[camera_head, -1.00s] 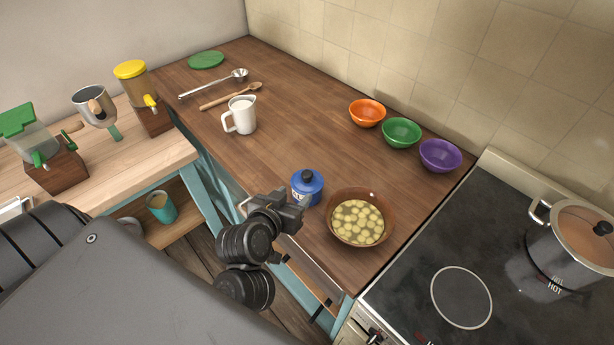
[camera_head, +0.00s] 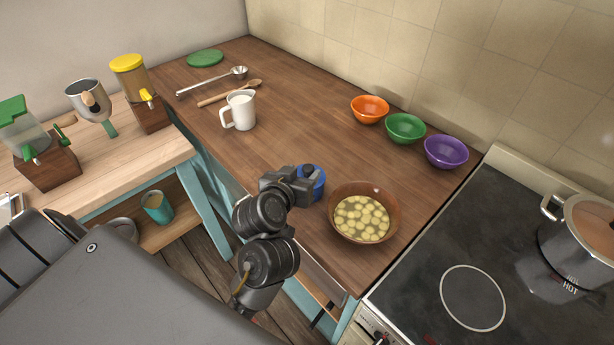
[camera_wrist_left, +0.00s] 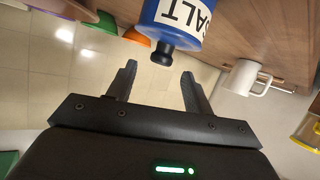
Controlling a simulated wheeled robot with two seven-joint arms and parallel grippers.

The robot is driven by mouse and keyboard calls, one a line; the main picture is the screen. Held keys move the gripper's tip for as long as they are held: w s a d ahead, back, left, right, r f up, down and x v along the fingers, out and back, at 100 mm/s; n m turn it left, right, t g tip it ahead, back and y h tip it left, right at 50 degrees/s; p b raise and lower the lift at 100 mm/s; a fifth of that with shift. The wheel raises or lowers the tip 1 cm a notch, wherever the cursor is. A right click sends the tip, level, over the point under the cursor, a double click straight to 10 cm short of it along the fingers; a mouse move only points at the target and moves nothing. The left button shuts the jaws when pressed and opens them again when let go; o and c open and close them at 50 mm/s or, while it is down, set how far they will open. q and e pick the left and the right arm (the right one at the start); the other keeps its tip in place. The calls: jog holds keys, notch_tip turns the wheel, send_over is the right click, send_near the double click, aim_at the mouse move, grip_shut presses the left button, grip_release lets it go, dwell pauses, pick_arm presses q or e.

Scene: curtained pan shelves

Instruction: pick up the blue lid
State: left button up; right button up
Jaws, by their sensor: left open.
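The blue salt jar (camera_head: 319,183) stands on the wooden counter, left of the brown bowl, mostly hidden behind my left gripper (camera_head: 303,185) in the head view. In the left wrist view the jar (camera_wrist_left: 150,12) appears upside down with a white "SALT" label. Its blue lid (camera_wrist_left: 178,43) carries a black knob (camera_wrist_left: 157,51). My left gripper (camera_wrist_left: 158,75) is open and empty, its two fingers spread with the knob just beyond the fingertips, between their lines. I see no contact. My right gripper is not in view.
A brown bowl of sliced food (camera_head: 362,216) stands close right of the jar. A white mug (camera_head: 240,111), a spoon and a ladle lie farther back. Orange, green and purple bowls (camera_head: 405,128) line the wall. The stove (camera_head: 470,255) with a pot is at right.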

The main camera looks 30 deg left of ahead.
aim_at(307, 169)
pick_arm(q)
jog(key=b+x, duration=0.1)
jog(key=x, duration=0.1)
jog(key=b+x, duration=0.1)
jog(key=x, duration=0.1)
jog(key=shift+f, duration=0.3)
jog(key=shift+w+a, duration=0.1)
jog(key=shift+w, duration=0.3)
jog(key=shift+s, duration=0.1)
